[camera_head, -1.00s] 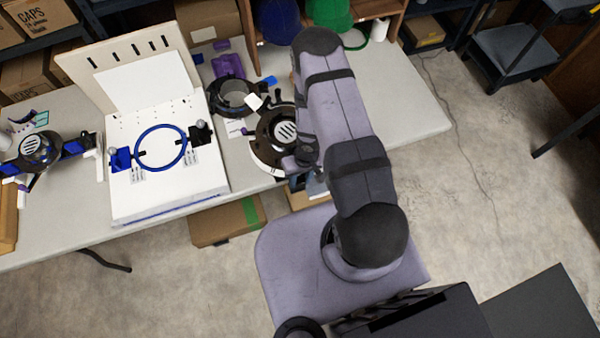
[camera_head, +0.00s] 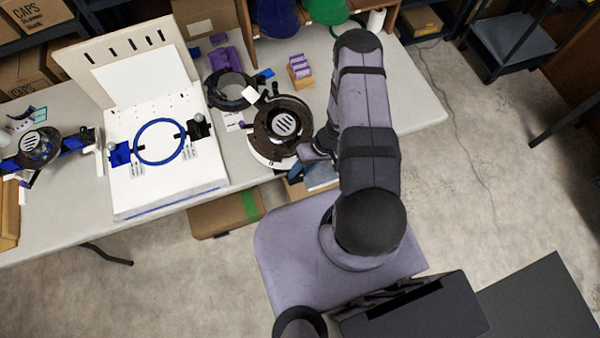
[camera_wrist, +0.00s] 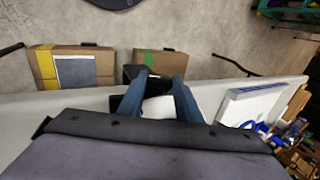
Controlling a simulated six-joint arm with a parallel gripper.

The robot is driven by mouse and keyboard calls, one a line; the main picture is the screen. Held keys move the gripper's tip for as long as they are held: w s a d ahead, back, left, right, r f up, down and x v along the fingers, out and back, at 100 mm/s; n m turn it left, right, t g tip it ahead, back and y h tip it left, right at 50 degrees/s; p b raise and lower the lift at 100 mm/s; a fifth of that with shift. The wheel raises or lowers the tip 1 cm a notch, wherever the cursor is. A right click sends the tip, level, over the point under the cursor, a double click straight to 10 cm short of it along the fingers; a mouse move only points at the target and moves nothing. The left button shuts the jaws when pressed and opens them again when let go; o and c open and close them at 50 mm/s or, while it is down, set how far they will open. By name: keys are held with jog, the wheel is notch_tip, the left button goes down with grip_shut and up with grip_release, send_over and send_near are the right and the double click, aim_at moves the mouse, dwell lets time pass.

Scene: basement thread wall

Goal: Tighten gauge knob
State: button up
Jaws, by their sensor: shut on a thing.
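I cannot clearly make out a gauge knob. A dark round fixture with a slotted light disc (camera_head: 283,125) sits on the table, just left of my arm. My gripper (camera_wrist: 161,76) shows two blue fingers in the wrist view, with a gap between them. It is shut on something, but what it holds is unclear. A white patch (camera_wrist: 158,107) shows between the fingers near their base, and I cannot tell whether it is held. In the head view the gripper is low beside the table's front edge, partly hidden by my arm.
A white fixture with a blue ring (camera_head: 160,141) stands to the left. Another dark ring fixture (camera_head: 233,92) and a small purple-topped wooden block (camera_head: 299,69) are on the table. Boxes, one with green tape (camera_head: 250,206), are under it. The table's right end (camera_head: 415,95) is clear.

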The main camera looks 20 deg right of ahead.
jog(key=shift+w+d+y+b, duration=0.15)
jog(key=shift+y+b, duration=0.45)
jog(key=shift+b, duration=0.05)
jog(key=o, duration=1)
jog(key=shift+o, duration=0.2)
jog(key=b+v, duration=0.2)
jog(key=v, duration=0.5)
jog(key=shift+r, duration=0.15)
